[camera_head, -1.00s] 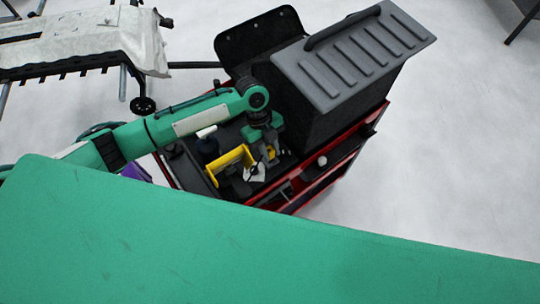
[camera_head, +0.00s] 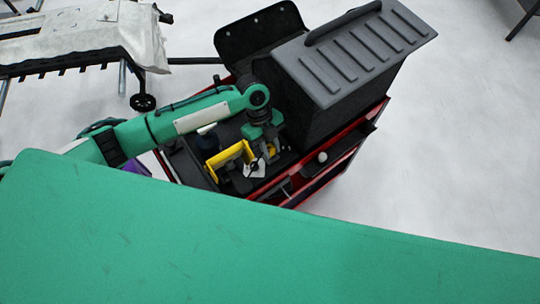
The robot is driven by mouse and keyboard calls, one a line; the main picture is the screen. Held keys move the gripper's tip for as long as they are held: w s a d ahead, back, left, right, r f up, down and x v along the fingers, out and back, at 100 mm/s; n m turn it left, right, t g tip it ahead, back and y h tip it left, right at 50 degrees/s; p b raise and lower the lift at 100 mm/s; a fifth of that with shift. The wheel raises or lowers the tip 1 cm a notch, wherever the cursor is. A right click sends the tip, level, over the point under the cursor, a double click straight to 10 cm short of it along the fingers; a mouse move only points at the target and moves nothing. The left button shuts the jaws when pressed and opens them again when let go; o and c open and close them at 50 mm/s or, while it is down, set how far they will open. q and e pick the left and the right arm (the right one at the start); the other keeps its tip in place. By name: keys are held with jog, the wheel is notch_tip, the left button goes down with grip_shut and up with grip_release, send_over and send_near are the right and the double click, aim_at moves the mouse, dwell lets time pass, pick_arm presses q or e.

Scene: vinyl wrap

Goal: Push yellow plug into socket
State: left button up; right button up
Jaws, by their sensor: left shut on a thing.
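My left arm comes in from the left, over a dark-topped red cart. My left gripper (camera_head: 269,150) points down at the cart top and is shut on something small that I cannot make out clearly. A yellow frame-like object (camera_head: 229,160) stands just left of the gripper. A small yellow piece (camera_head: 271,152) shows at the fingers; I cannot tell whether it is the plug. A white piece (camera_head: 255,168) lies below the gripper. I cannot make out the socket. My right gripper is not in view.
The red cart (camera_head: 313,190) carries a large dark box with a ribbed grey lid (camera_head: 355,52) right behind the gripper. A dark bottle-like object (camera_head: 208,143) stands left of the yellow frame. A white-covered bench (camera_head: 80,38) is at upper left.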

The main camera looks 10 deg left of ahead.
pick_arm(q)
jog(key=shift+f, duration=0.55)
dwell(1.0)
jog(key=o, duration=1)
jog(key=shift+o, duration=0.2)
